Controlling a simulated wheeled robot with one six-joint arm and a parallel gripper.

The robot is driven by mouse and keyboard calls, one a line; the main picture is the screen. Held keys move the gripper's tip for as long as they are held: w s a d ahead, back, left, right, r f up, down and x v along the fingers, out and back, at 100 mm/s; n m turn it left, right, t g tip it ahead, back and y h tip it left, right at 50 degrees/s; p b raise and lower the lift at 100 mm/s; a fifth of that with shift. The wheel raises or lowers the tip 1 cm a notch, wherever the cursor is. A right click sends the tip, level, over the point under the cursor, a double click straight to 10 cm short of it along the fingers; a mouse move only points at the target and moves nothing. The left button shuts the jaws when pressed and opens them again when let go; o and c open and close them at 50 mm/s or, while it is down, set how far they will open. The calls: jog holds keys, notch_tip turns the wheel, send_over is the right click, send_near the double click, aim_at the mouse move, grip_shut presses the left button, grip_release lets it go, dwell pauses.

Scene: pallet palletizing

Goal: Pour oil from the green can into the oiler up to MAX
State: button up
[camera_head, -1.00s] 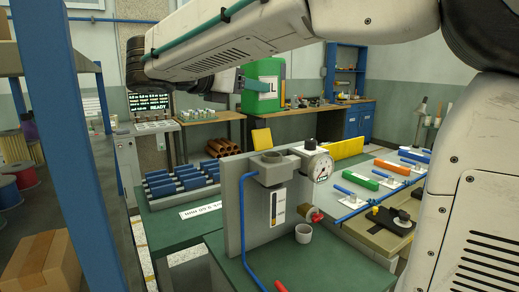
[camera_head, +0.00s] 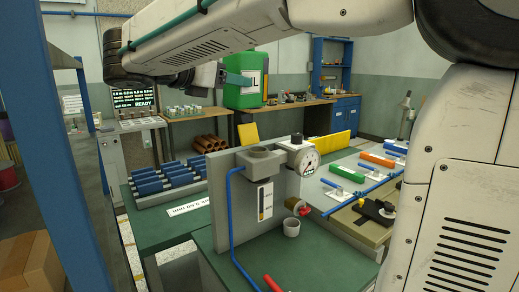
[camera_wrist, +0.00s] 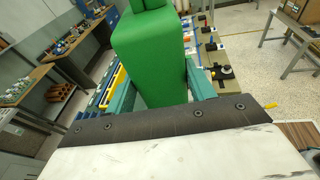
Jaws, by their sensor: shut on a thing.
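The green can (camera_head: 246,90) is held upright in the air, above and behind the oiler in the head view. My gripper (camera_head: 238,79) is shut on the can from the left side, with teal fingers. In the wrist view the can (camera_wrist: 150,58) stands between the two teal fingers (camera_wrist: 158,90); its top is cut off by the frame edge. The oiler (camera_head: 262,162) is a grey cup on an upright grey plate, with its open top facing up. A narrow sight gauge (camera_head: 265,202) is on its front; its level and marks are too small to read.
A round dial (camera_head: 307,160) and a red-handled tap (camera_head: 303,208) are beside the oiler, with a small cup (camera_head: 292,227) below. A blue pipe (camera_head: 229,215) runs down the plate. Blue cylinders (camera_head: 177,182) lie left. A blue post (camera_head: 60,150) stands at far left.

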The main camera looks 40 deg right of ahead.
jog(key=shift+w+a+r+m+t+b, duration=0.1)
jog(key=shift+w+r+m+t+b, duration=0.3)
jog(key=shift+m, duration=0.35)
jog(key=shift+w+r+m+t+b, duration=0.2)
jog(key=shift+w+m+b, duration=0.25)
jog(key=shift+m, duration=0.3)
dwell(3.6)
jog(key=shift+w+f+m+t+b, duration=0.35)
jog(key=shift+f+m, duration=0.2)
jog(key=shift+m, duration=0.25)
dwell(2.1)
